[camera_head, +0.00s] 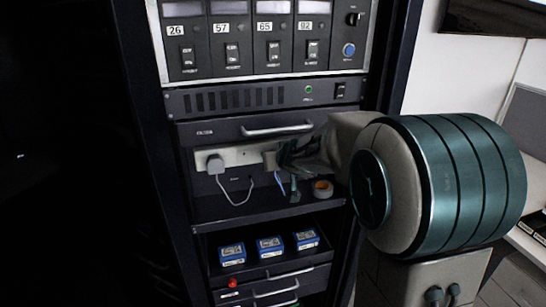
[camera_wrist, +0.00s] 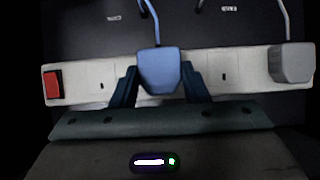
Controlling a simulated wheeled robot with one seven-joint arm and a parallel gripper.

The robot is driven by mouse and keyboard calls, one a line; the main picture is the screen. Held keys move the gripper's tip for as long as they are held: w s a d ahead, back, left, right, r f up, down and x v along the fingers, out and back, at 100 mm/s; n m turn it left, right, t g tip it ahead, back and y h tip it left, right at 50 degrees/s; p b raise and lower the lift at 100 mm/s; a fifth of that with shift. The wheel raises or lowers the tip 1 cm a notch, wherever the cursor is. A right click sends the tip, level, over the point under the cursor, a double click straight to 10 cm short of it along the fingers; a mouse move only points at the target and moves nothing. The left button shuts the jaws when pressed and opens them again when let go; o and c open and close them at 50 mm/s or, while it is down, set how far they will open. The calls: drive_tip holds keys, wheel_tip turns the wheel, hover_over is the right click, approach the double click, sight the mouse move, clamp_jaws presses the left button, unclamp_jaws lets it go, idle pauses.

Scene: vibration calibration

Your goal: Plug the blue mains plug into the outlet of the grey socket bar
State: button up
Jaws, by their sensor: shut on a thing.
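The grey socket bar (camera_head: 240,155) runs along the back of a rack bay. In the wrist view the bar (camera_wrist: 225,85) crosses the picture, with a red switch (camera_wrist: 52,85) at its left end. The blue mains plug (camera_wrist: 158,72) is between the two fingers of my gripper (camera_wrist: 158,80), which is shut on it. The plug overlaps the bar's middle and hides the outlet behind it; I cannot tell whether it is seated. In the head view my gripper (camera_head: 291,153) is at the bar's right part and hides the plug. A blue cable (camera_head: 279,183) hangs below it.
A grey plug (camera_head: 215,163) with a pale cable sits in the bar; it also shows in the wrist view (camera_wrist: 292,64). A tape roll (camera_head: 323,188) lies on the shelf (camera_head: 250,208). A drawer handle (camera_head: 277,130) is just above. Blue boxes (camera_head: 270,247) stand lower.

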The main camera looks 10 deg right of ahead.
drive_tip(key=s, duration=0.3)
drive_tip(key=shift+s+d, duration=0.15)
idle(0.3)
drive_tip(key=w+d+p, duration=0.3)
drive_tip(key=d+p, duration=0.3)
drive_tip(key=d, duration=0.2)
drive_tip(key=shift+w, duration=0.15)
idle(0.6)
drive_tip(key=shift+w+r+p, duration=0.2)
drive_tip(key=shift+w+p, duration=1.05)
drive_tip(key=shift+p, duration=0.1)
idle(4.2)
